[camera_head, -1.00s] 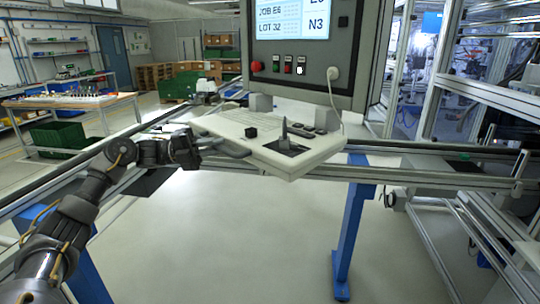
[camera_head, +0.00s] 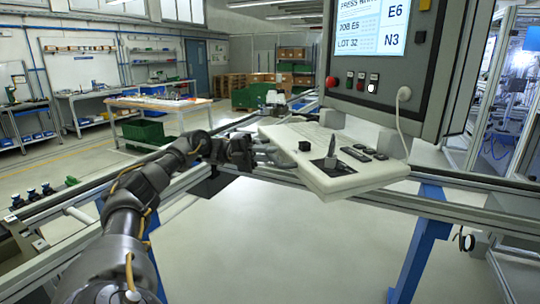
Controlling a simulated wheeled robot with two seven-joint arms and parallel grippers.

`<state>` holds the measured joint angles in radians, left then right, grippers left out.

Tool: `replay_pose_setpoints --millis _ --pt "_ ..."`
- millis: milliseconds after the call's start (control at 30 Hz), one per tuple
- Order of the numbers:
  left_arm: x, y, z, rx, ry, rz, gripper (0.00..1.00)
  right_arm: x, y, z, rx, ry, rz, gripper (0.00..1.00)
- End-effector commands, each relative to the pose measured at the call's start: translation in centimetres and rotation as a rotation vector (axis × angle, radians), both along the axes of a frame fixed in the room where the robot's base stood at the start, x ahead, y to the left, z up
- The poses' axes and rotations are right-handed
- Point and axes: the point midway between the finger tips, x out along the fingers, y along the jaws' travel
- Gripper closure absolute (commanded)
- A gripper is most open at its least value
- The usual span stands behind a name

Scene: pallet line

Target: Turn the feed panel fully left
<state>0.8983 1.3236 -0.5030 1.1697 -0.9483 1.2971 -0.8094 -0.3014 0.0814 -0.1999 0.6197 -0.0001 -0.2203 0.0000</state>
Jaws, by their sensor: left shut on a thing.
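The feed panel (camera_head: 325,182) is a pale, slanted console with a black lever, a black knob and several dark buttons, below the screen housing. My left gripper (camera_head: 264,153) is at the panel's left side, shut on what looks like its side handle. The fingertips are small and partly hidden, so the exact contact is hard to see. My left arm reaches in from the bottom left. My right gripper is not in view.
The screen housing (camera_head: 384,97), with a red knob and buttons, stands behind the panel. A metal rail (camera_head: 470,206) on blue legs (camera_head: 418,245) runs beneath it. Small fittings (camera_head: 45,190) sit on the left rail. A workbench (camera_head: 160,102) stands further back.

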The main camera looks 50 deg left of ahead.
Motion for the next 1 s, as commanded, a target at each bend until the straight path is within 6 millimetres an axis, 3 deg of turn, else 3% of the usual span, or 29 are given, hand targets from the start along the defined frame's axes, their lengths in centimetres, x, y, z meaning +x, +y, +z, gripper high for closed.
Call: replay_pose_setpoints --millis 33,67,200,667,1000 --pt "0.0 0.0 0.2 0.0 -0.007 0.0 1.0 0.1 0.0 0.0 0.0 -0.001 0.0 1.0" --pt "0.0 0.0 0.2 0.0 -0.007 0.0 0.83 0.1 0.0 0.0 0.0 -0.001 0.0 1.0" --pt "-0.1 0.0 0.2 0.0 -0.004 0.0 0.65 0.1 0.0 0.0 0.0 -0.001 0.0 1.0" --pt "-0.4 0.7 0.0 0.0 -0.001 0.003 0.64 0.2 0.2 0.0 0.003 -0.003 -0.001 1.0" --pt "-2.2 4.8 -0.5 0.001 -0.003 0.005 0.64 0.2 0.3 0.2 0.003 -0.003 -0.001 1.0"
